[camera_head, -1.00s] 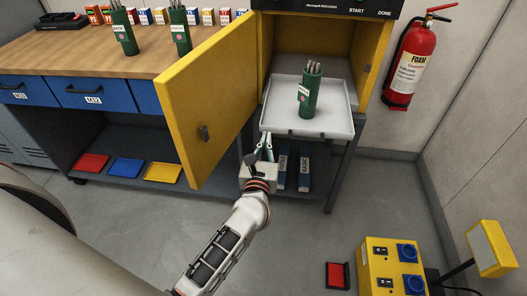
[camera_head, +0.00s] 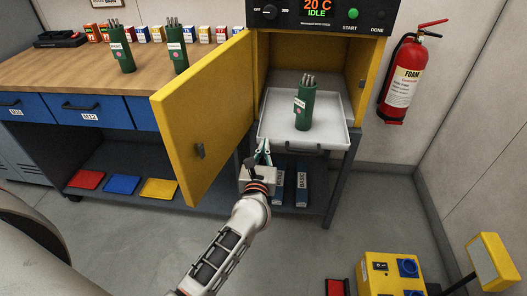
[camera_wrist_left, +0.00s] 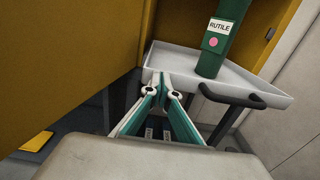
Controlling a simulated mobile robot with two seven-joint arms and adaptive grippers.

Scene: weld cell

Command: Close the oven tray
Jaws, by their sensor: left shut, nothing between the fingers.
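The oven tray (camera_head: 276,133) is a white shallow tray, pulled out of the yellow oven (camera_head: 364,62) and sticking out past its front. A green canister (camera_head: 303,108) of rods stands upright on it, labelled RUTILE in the left wrist view (camera_wrist_left: 220,40). The tray has a dark handle on its front (camera_wrist_left: 232,95). The yellow oven door (camera_head: 205,115) is swung open to the left. My left gripper (camera_head: 264,147) is shut and empty, at the tray's front left corner near the handle; I cannot tell whether it touches the tray. My right gripper is not in view.
A workbench (camera_head: 70,67) with blue drawers and two green canisters stands at the left. A fire extinguisher (camera_head: 402,85) hangs on the right wall. A yellow power box (camera_head: 392,275) stands on the floor. Blue boxes (camera_head: 302,188) lie under the oven.

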